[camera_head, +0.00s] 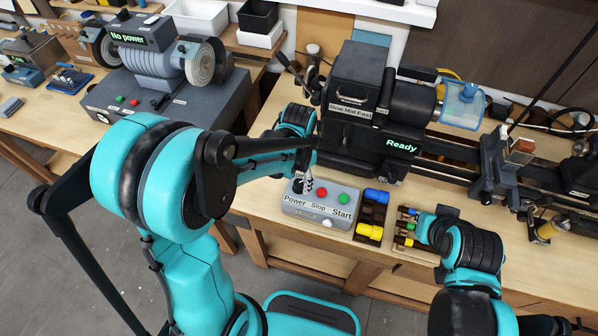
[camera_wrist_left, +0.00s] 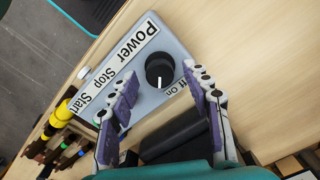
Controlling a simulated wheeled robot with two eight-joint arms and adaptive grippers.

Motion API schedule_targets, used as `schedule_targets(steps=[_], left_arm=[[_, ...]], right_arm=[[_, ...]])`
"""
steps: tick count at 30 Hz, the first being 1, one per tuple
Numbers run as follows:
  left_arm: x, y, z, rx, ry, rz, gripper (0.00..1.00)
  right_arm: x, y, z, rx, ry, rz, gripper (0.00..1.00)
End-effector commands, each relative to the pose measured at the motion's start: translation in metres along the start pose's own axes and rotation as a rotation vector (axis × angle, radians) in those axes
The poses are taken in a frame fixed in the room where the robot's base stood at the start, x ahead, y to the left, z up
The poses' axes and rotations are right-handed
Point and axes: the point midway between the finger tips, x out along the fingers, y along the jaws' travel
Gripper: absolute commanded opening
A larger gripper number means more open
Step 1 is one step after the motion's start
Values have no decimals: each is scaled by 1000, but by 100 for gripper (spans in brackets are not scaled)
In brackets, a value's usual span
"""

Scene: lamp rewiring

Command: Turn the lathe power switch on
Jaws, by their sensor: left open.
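The grey control box (camera_head: 335,193) has a black round Power knob (camera_head: 297,186), a red Stop button (camera_head: 321,193) and a green Start button (camera_head: 344,198). My left gripper (camera_head: 308,183) is over its Power end. In the left wrist view, the open left gripper (camera_wrist_left: 160,71) has a finger on each side of the knob (camera_wrist_left: 158,68), with gaps beside it. The knob's white mark points toward the partly hidden Off/On label; I cannot tell which word it marks. The lathe (camera_head: 358,110) shows "Ready". My right gripper (camera_head: 428,226) is right of the box; its finger opening is unclear.
A holder with blue and yellow pieces (camera_head: 371,214) stands just right of the box. Another rack with coloured pieces (camera_head: 406,240) is by the right gripper. A grinder (camera_head: 165,75) showing "No power" stands at the left. Bare bench lies left of the box.

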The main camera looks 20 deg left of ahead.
Motion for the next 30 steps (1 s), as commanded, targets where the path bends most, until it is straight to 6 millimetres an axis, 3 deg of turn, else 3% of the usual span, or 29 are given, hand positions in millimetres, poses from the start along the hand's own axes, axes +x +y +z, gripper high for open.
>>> schedule_targets(steps=[16,21,30], left_arm=[[-100,0,0,0,0,0,49],[-114,0,0,0,0,0,49],[-116,0,0,0,0,0,49]], right_arm=[[0,0,0,0,0,0,0],[0,0,0,0,0,0,0],[0,0,0,0,0,0,0]])
